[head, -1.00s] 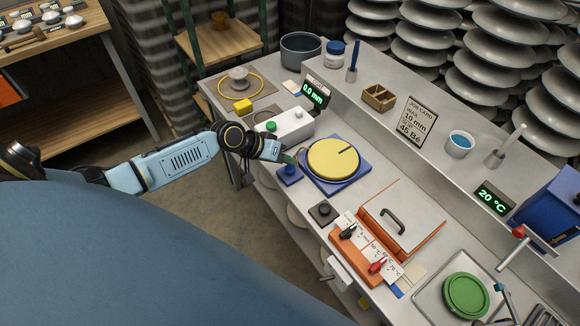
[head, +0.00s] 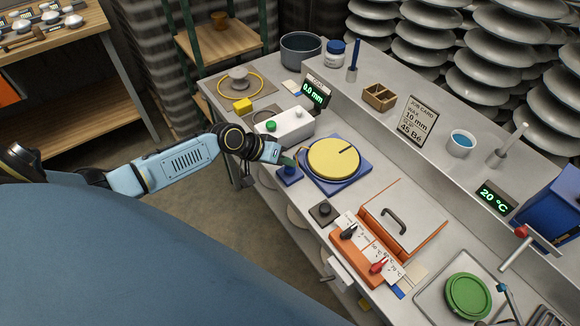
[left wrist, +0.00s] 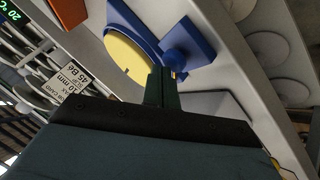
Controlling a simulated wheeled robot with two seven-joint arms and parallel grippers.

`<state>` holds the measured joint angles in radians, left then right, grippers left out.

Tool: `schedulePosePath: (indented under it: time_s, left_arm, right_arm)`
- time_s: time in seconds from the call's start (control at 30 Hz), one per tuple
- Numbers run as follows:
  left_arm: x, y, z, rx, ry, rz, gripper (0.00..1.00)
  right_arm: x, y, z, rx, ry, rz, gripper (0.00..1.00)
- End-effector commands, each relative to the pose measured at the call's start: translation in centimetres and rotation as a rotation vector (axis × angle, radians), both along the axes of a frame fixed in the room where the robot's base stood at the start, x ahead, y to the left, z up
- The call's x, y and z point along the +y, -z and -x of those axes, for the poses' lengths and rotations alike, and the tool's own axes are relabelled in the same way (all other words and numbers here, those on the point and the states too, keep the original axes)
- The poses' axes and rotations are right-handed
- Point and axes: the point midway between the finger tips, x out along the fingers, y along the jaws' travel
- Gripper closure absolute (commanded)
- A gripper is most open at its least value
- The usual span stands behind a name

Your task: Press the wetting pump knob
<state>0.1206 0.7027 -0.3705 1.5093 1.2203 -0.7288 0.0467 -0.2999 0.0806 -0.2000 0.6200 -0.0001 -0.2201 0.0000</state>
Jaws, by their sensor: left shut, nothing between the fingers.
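A blue knob on a small square blue base (head: 289,174) sits at the bench's front edge, left of the yellow disc; I see no label naming it as the wetting pump knob. It also shows in the left wrist view (left wrist: 187,43). My left gripper (head: 290,159) is shut and empty, with its fingertips right at this knob. In the left wrist view the dark green fingers (left wrist: 165,75) are together and overlap the knob's edge; I cannot tell whether they touch it. My right gripper is not in view.
The yellow disc (head: 333,158) lies on a blue plate close to my left gripper. A white box with a green button (head: 284,127) stands behind. A dark knob on a square base (head: 323,212) and an orange unit with a lidded top (head: 401,218) lie to the right.

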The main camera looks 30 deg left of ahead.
Motion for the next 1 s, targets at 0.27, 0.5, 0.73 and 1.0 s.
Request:
schedulePosePath:
  time_s: [0.27,0.5,0.73,1.0]
  left_arm:
    - [0.0,0.4,0.0,0.0,0.0,0.0,1.0]
    - [0.0,0.7,0.0,0.001,0.001,0.0,1.0]
    - [0.0,1.0,0.0,0.001,0.0,0.0,1.0]
    - [0.0,1.4,0.1,0.002,0.0,0.0,1.0]
  right_arm:
    - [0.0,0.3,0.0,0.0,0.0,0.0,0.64]
    - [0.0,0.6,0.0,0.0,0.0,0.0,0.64]
    - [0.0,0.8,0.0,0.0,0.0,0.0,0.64]
    - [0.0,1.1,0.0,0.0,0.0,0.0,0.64]
